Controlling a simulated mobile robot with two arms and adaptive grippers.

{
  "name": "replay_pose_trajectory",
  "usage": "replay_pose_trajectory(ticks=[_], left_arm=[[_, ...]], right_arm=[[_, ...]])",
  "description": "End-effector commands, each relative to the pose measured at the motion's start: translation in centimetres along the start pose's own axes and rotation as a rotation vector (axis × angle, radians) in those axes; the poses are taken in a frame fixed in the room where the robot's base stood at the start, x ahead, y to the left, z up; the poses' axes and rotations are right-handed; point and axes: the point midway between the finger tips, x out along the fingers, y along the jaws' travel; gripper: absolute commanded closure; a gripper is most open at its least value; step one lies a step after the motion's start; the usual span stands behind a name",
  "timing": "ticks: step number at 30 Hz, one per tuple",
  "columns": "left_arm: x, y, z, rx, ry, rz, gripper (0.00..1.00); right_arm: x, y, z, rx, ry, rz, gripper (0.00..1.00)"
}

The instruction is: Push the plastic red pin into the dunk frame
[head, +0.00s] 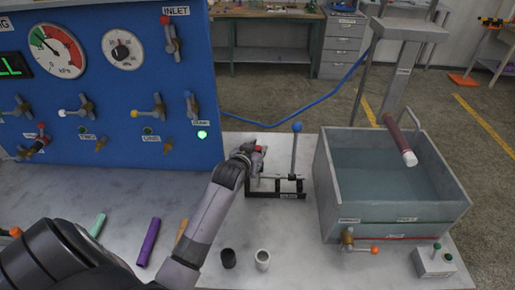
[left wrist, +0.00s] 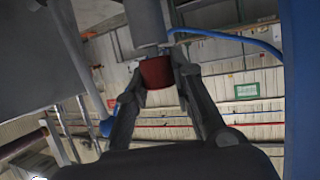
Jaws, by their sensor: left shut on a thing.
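My left gripper (head: 257,156) is at the small black bench frame (head: 289,196) with the blue-knobbed upright lever (head: 295,150). A bit of red (head: 258,148) shows at its fingertips. In the left wrist view my left gripper (left wrist: 160,82) is shut around a short dark red cylinder (left wrist: 157,73), in line with a grey cylinder (left wrist: 146,22). I cannot tell whether the red piece is inserted, or which part is the dunk frame. My right gripper is not in view.
The grey water tank (head: 332,185) stands right of the black frame. A blue gauge panel (head: 95,90) is at the left. Purple (head: 148,242) and green (head: 98,225) tubes and two small cups (head: 262,260) lie or stand in front.

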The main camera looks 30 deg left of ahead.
Motion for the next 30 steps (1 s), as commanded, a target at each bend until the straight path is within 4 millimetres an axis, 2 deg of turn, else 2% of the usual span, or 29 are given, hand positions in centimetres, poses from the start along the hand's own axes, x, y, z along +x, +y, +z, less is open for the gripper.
replay_pose_trajectory(ticks=[14,15,25,30], left_arm=[[0.4,0.0,1.1,0.000,-0.003,0.000,1.00],[0.4,0.0,1.2,0.000,-0.004,0.000,0.77],[0.4,0.0,1.3,0.000,-0.006,-0.001,0.55],[0.4,0.0,1.1,0.000,-0.003,0.000,0.54]], right_arm=[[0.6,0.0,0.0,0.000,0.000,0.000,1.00],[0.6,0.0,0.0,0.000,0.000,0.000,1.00],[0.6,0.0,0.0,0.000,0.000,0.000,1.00],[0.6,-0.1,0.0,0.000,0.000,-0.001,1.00]])
